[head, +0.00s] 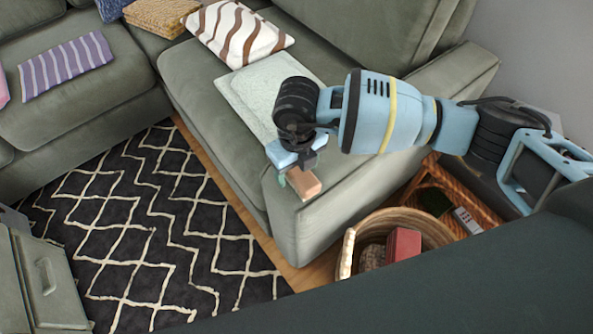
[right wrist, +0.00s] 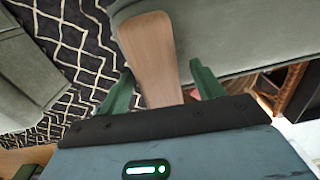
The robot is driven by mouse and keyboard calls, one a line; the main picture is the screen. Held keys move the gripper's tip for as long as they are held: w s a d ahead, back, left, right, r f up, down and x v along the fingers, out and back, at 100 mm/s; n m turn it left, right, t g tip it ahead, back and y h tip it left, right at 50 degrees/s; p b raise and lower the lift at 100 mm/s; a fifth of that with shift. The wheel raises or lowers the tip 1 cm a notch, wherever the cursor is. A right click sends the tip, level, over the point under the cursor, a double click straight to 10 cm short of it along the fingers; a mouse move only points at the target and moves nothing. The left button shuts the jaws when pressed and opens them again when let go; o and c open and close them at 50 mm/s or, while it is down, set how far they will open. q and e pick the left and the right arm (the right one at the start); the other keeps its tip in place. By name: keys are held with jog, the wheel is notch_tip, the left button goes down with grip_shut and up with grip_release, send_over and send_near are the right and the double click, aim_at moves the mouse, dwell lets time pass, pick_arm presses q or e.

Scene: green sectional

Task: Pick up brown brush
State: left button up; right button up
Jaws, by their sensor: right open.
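The brown brush (head: 305,184) shows at my right gripper in the head view, over the front corner of the green sofa by the armrest. In the right wrist view the brush (right wrist: 150,50) is a flat, wood-coloured piece that runs down between the fingers. My right gripper (head: 291,178) is open, with one green finger on each side of the brush and a gap visible at both sides. It also shows in the right wrist view (right wrist: 161,78). The brush's near end is hidden behind the gripper body. I cannot tell whether the brush rests on the sofa. My left gripper is not in view.
The green sofa (head: 195,75) holds a pale folded cloth (head: 240,95), a brown-striped pillow (head: 238,35) and a purple-striped pillow (head: 65,65). A wicker basket (head: 440,232) with a red box (head: 403,244) stands below the armrest. A dark patterned rug (head: 130,220) covers open floor.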

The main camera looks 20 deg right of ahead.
jog(key=shift+f, duration=0.75)
jog(key=shift+c, duration=0.3)
jog(key=c, duration=1)
jog(key=shift+r, duration=0.15)
jog(key=shift+c, duration=0.2)
jog(key=shift+r, duration=0.55)
notch_tip(320, 180, up, 2)
jog(key=shift+r, duration=0.15)
jog(key=s+a, duration=0.4)
jog(key=s, duration=0.3)
jog(key=s+a+r, duration=0.1)
jog(key=s+a, duration=0.2)
jog(key=s, duration=0.4)
jog(key=shift+a+r+p, duration=0.2)
jog(key=shift+a+p, duration=0.15)
jog(key=shift+p, duration=0.1)
